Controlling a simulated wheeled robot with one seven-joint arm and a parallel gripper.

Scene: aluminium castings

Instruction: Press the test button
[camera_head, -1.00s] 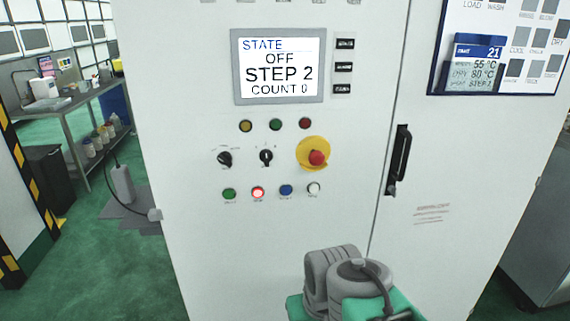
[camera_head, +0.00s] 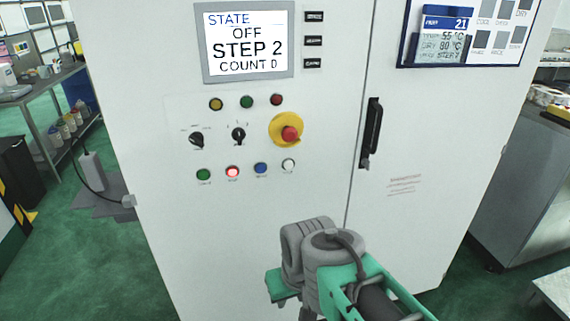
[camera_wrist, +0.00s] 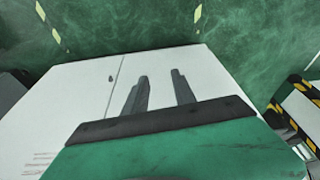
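The control cabinet (camera_head: 270,205) stands upright in front of me. Its lower button row holds a green button (camera_head: 203,175), a lit red button (camera_head: 232,172), a blue button (camera_head: 260,168) and a white button (camera_head: 288,165). Their labels are too small to read surely, so I cannot tell which is the test button. The screen (camera_head: 248,42) reads STATE OFF, STEP 2, COUNT 0. My gripper (camera_wrist: 160,76) shows in the wrist view with its two fingers apart and nothing between them. In the head view my arm is in front of the lower cabinet, and the fingers are hidden.
Above the row are three lamps (camera_head: 246,102), two rotary switches (camera_head: 238,135) and a red emergency stop (camera_head: 290,134) on yellow. A black door handle (camera_head: 371,133) sticks out to the right. A bench (camera_head: 45,95) stands at the left, a grey unit (camera_head: 520,190) at the right.

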